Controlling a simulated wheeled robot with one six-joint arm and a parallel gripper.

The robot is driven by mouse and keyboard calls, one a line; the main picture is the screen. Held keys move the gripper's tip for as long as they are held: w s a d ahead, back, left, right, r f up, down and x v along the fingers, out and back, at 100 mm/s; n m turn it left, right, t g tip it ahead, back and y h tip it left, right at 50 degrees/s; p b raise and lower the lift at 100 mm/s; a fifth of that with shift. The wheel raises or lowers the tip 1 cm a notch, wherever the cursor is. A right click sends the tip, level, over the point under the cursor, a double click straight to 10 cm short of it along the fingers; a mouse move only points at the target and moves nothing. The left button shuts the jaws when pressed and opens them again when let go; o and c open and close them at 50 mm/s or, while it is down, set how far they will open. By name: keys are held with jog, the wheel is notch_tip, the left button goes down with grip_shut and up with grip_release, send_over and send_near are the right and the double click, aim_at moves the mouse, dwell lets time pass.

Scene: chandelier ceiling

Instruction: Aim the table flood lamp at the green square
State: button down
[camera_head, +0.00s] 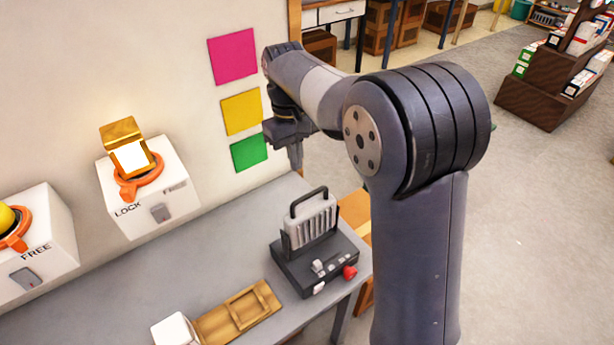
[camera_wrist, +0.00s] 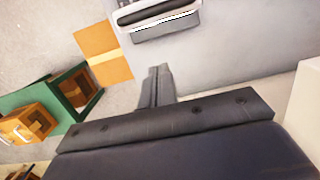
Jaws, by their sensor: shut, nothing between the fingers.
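The table flood lamp (camera_head: 311,227) is a pale ribbed head with a dark carry handle on a dark base (camera_head: 318,264) with small knobs, one of them red. It stands near the table's right end. The green square (camera_head: 249,152) is lowest in a column on the wall. My gripper (camera_head: 297,165) is shut and empty, pointing down above and behind the lamp, to the right of the green square. In the wrist view my gripper's fingers (camera_wrist: 158,68) are together, and part of what looks like the lamp (camera_wrist: 165,22) shows beyond them, cut off by the top edge.
Yellow (camera_head: 241,112) and pink (camera_head: 233,57) squares hang above the green one. A box marked LOCK (camera_head: 150,208) carries a gold lamp; another marked FREE (camera_head: 40,265) carries a yellow one. A wooden frame (camera_head: 240,312) lies on the grey table (camera_head: 205,268). Shelves (camera_head: 545,90) stand far right.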

aim_at(311, 203)
jog(key=shift+s+d+f+p, duration=0.2)
jog(key=shift+s+d+f, duration=0.45)
jog(key=shift+s, duration=0.25)
jog(key=shift+s+d+f+p, duration=0.15)
jog(key=shift+s+d+f, duration=0.45)
jog(key=shift+s, duration=0.3)
jog(key=shift+f, duration=0.1)
jog(key=shift+s+d+t+b, duration=0.4)
jog(key=shift+s+b, duration=0.25)
